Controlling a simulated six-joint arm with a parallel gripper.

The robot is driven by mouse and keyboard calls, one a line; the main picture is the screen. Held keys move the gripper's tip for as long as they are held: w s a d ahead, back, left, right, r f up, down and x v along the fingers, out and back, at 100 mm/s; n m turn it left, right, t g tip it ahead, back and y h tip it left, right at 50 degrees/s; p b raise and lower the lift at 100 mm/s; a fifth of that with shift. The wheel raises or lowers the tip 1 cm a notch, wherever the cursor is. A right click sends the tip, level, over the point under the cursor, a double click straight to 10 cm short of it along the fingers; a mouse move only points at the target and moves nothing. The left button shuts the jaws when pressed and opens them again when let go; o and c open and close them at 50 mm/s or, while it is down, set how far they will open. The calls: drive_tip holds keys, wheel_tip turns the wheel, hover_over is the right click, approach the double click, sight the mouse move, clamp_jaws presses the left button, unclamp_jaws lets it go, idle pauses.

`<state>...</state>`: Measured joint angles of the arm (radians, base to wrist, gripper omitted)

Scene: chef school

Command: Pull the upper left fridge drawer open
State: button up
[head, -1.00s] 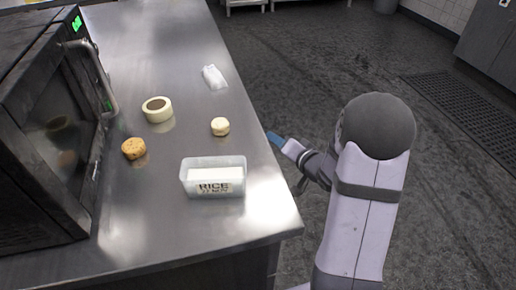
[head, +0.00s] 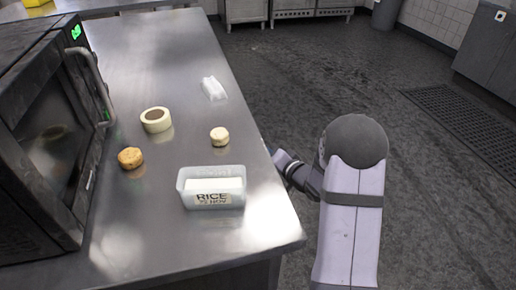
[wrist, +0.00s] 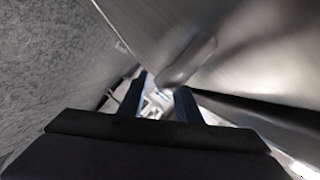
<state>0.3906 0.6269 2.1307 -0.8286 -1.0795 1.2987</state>
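In the wrist view, a smooth metal front (wrist: 255,55) fills the upper right, probably the fridge drawer side under the counter. A pale bar-like handle (wrist: 190,60) stands out from it, its lower end showing between my fingertips. My gripper (wrist: 162,88) is open, with its two dark blue fingers apart. I cannot tell whether they touch the handle. In the head view my forearm and wrist reach to the counter's right edge, and the gripper is hidden below it. The drawer fronts do not show in the head view.
The floor (head: 320,85) to the right is clear.

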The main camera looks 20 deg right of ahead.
drive_tip(key=shift+x, duration=1)
drive_tip(key=shift+s, duration=0.1)
clamp_jaws()
